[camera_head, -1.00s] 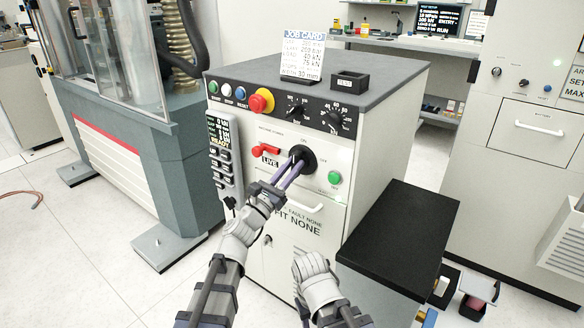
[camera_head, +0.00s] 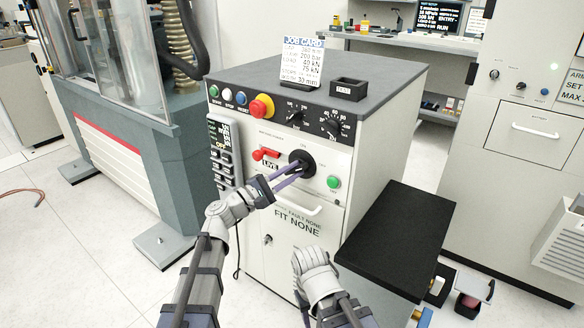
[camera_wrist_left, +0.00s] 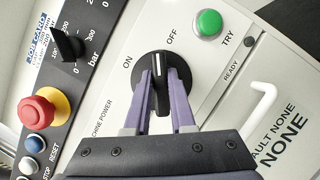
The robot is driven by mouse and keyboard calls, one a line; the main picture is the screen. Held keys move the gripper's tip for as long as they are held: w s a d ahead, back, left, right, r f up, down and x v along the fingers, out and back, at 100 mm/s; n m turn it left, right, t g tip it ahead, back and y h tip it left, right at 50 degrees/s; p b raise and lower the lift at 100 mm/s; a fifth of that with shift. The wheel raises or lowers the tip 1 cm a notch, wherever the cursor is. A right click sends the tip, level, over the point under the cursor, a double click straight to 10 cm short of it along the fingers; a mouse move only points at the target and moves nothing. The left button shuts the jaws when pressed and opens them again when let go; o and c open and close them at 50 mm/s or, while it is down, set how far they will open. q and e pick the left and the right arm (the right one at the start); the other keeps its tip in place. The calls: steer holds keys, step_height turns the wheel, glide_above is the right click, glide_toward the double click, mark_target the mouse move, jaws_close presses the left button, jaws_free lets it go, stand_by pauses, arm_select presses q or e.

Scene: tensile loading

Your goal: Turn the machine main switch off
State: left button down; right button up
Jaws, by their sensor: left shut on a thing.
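The main switch (camera_head: 302,162) is a round black rotary knob on the front of the white machine cabinet. It also shows close up in the left wrist view (camera_wrist_left: 161,66), with ON and OFF lettered around it. Its raised handle has a white line pointing between ON and OFF. My left gripper (camera_head: 296,169) has its purple fingers on either side of the handle, shut on it; the fingers also show in the left wrist view (camera_wrist_left: 160,84). My right arm's wrist shows low in the head view; its gripper fingers do not show.
A red stop button (camera_head: 262,106) is above. A white handle (camera_head: 298,203) sticks out below. A black-topped block (camera_head: 396,239) stands at the right.

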arm_select(q)
steer(key=m+g+p, duration=0.1)
steer(key=m, duration=0.1)
steer(key=m+p, duration=0.2)
steer(key=m, duration=0.1)
steer(key=shift+r+g+y, duration=0.15)
steer(key=shift+g+y, duration=0.25)
steer(key=shift+m+g+p, duration=0.3)
steer(key=shift+m+p, duration=0.2)
steer(key=shift+m, duration=0.4)
steer(key=shift+f+y, duration=0.2)
steer(key=shift+y, duration=0.1)
steer(key=c, duration=0.8)
jaws_free()
steer(key=shift+o, duration=0.2)
steer(key=v, duration=0.7)
steer(key=shift+s+a, duration=0.25)
steer(key=shift+a, duration=0.05)
